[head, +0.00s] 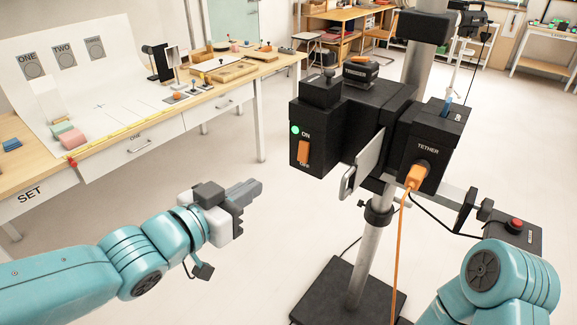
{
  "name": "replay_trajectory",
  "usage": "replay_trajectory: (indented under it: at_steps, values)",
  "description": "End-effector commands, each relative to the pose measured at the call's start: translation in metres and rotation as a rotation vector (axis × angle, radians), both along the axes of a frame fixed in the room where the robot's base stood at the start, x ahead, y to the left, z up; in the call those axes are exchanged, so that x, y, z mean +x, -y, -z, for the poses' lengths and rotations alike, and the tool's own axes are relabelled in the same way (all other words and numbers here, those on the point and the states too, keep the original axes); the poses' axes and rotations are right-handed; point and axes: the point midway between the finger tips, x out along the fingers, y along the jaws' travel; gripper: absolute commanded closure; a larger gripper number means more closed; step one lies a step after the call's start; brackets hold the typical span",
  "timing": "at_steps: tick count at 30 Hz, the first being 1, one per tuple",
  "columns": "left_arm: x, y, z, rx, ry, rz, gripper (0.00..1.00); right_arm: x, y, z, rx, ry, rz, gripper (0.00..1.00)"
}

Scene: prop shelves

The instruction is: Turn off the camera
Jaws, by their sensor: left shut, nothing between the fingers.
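The black camera (365,112) stands on a metal pole, upright, right of the picture's middle. Its left face carries an orange rocker switch (303,152) between the words ON and OFF, and a lit green lamp (295,130). An orange plug (421,174) sits in the part marked TETHER, with an orange cable hanging down. My left gripper (256,188) is shut and empty, pointing right, below and left of the switch and apart from it. My right arm shows at the bottom right; its gripper cannot be made out.
The pole (367,255) rises from a black base plate (345,295). A box with a red button (516,224) is at the right. A prop table with drawers (222,103) stands at the back left. Open floor lies between the table and the stand.

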Motion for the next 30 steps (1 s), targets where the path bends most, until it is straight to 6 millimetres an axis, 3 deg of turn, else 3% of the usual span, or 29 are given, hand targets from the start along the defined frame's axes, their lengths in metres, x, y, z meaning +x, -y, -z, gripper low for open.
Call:
replay_trajectory:
  at_steps: [9,15,21,30]
  values:
    - [0.056,0.041,0.011,0.001,-0.005,0.002,1.00,0.000,0.000,-0.005,0.000,0.000,0.000,0.57]
    - [0.082,0.060,0.015,0.000,-0.002,0.001,1.00,0.000,0.000,-0.012,0.000,0.000,0.000,0.57]
    - [0.094,0.068,0.018,0.001,-0.001,0.000,1.00,0.000,0.000,-0.015,0.000,0.000,0.000,0.57]
    - [0.095,0.069,0.019,0.001,-0.001,0.000,1.00,0.000,0.000,-0.015,0.000,0.000,0.000,0.57]
